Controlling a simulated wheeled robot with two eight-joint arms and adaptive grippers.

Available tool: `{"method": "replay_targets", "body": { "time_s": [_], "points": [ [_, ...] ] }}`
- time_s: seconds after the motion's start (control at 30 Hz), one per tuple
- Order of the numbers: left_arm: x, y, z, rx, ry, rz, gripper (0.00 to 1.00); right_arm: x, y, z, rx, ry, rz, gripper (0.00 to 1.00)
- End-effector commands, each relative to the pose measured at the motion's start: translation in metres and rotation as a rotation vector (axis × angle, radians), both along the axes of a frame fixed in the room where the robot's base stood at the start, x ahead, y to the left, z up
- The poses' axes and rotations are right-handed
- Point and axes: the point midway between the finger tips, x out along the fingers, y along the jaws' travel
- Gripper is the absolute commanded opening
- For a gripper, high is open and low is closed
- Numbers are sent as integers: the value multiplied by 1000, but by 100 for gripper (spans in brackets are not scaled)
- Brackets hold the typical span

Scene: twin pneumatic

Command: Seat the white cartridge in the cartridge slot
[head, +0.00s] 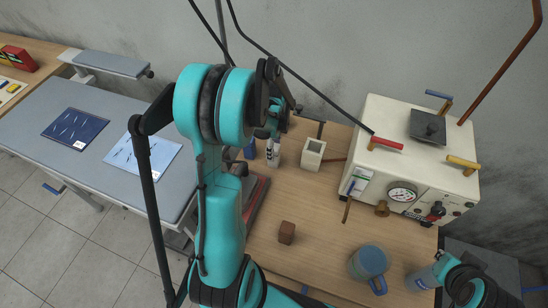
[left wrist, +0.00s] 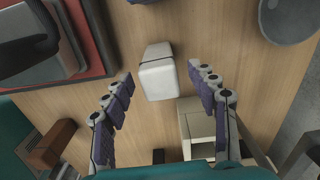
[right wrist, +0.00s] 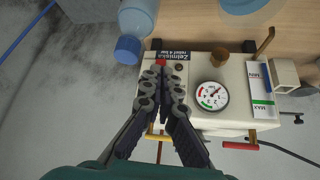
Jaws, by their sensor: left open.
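The white cartridge (head: 274,153) stands on the wooden bench in the head view, left of a small beige box with a square opening (head: 313,151), apparently the cartridge slot. In the left wrist view the cartridge (left wrist: 159,76) appears between the spread fingertips of my left gripper (left wrist: 158,72), with no clear contact. That gripper is open and empty; my arm partly hides it in the head view. The beige box (left wrist: 194,122) sits behind the right finger there. My right gripper (right wrist: 161,78) has its fingers close together before the white machine and holds nothing visible.
The white machine (head: 405,155) with gauge and coloured handles fills the bench's back right. A brown cube (head: 287,232), a blue mug (head: 370,262) and a blue-capped bottle (right wrist: 136,20) stand nearer. Bench between cube and mug is clear.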

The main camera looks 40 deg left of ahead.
Motion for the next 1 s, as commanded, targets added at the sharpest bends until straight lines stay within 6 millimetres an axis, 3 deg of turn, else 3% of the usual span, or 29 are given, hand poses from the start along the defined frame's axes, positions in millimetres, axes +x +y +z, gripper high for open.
{"method": "replay_targets", "body": {
  "time_s": [0.23, 0.4, 0.47, 0.8, 1.0],
  "points": [
    [0, 0, -4, 0, 0, 1, 59, 0, 0, -1, 0, 0, 0, 0],
    [0, 0, -4, 0, 0, 1, 14, 0, 0, -1, 0, 0, 0, 0],
    [0, 0, -4, 0, 0, 1, 1, 0, 0, -1, 0, 0, 0, 0],
    [0, 0, -1, 0, 0, 1, 0, 0, 0, 0, 0, 0, 0, 0],
    [0, 0, 19, 0, 0, 1, 0, 0, 0, 9, 0, 0, 0, 0]
  ]
}}
